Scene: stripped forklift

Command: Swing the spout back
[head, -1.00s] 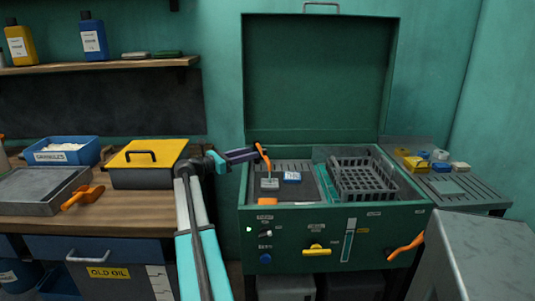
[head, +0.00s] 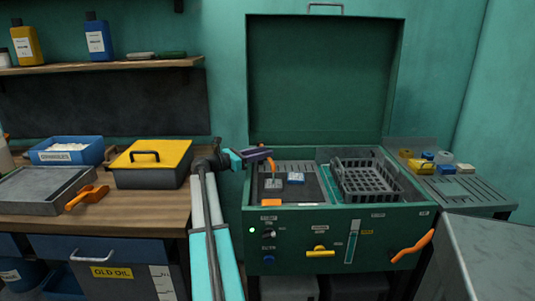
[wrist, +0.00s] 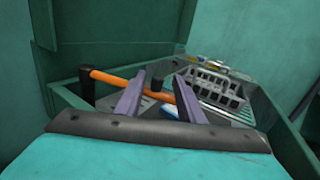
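The orange spout (head: 272,166) stands over the left part of the open green washer's tray, beside a grey block. In the head view my purple gripper (head: 266,153) is at the spout's upper end and hides part of it. In the wrist view the spout (wrist: 108,78) runs from a black post at the left across to the right finger. My gripper (wrist: 160,98) is open there, its two purple fingers apart, with the spout crossing at their tips. I cannot tell whether they touch it.
The washer's raised lid (head: 322,85) stands behind. A grey basket (head: 368,180) fills the right of the basin. A blue-and-white block (head: 296,178) lies near the spout. A yellow-lidded box (head: 152,155) stands on the bench at left. A grey metal box (head: 490,250) is at front right.

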